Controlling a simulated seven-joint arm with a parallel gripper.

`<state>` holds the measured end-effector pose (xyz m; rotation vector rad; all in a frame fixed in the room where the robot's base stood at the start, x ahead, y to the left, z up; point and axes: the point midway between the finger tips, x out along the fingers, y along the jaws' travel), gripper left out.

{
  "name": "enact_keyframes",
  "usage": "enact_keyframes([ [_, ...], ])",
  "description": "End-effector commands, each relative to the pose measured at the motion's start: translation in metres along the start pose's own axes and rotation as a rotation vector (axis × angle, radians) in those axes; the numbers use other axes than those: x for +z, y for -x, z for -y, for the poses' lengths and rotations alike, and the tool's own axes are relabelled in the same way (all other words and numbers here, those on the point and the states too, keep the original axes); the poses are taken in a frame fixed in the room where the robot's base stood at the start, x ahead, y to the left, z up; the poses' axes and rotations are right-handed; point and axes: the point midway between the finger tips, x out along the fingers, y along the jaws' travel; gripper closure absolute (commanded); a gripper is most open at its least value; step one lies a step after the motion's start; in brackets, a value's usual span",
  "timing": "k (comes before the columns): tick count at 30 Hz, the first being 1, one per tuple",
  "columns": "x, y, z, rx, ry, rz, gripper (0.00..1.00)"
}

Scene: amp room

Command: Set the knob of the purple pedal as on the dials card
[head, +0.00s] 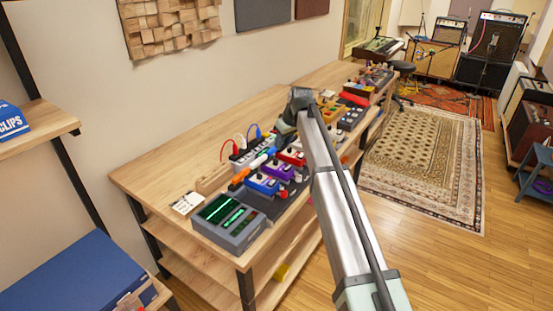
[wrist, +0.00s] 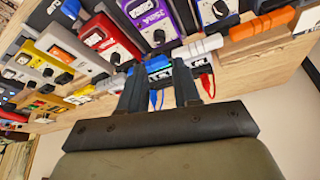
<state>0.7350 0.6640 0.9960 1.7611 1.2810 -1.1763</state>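The purple pedal (head: 278,172) stands in the front row on the bench, between a blue and a red pedal. In the wrist view the purple pedal (wrist: 184,14) is at the top edge, partly cut off, with a dark knob (wrist: 159,37) on it. The knob's setting is too small to read. A small white card (head: 187,203) with dark marks lies at the bench's near left; its writing cannot be read. My gripper (wrist: 159,78) is open, its two dark fingers apart with nothing held. It is above the bench, away from the purple pedal.
A grey device with green screens (head: 230,218) stands at the bench's near end. A red pedal (wrist: 110,40) and a box with blue and red cables (wrist: 160,70) are close by. An orange-and-white marker (wrist: 265,25) lies near. The back left bench top is bare.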

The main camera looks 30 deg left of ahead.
Motion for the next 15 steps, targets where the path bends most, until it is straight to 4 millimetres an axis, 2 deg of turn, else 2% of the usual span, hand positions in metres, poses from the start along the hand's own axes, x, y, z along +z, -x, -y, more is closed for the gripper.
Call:
enact_keyframes([
  [9, 0.0, -0.058, -0.001, 0.0, -0.001, 0.001, 0.68],
  [15, 0.0, -0.086, -0.001, 0.001, -0.002, 0.001, 0.68],
])
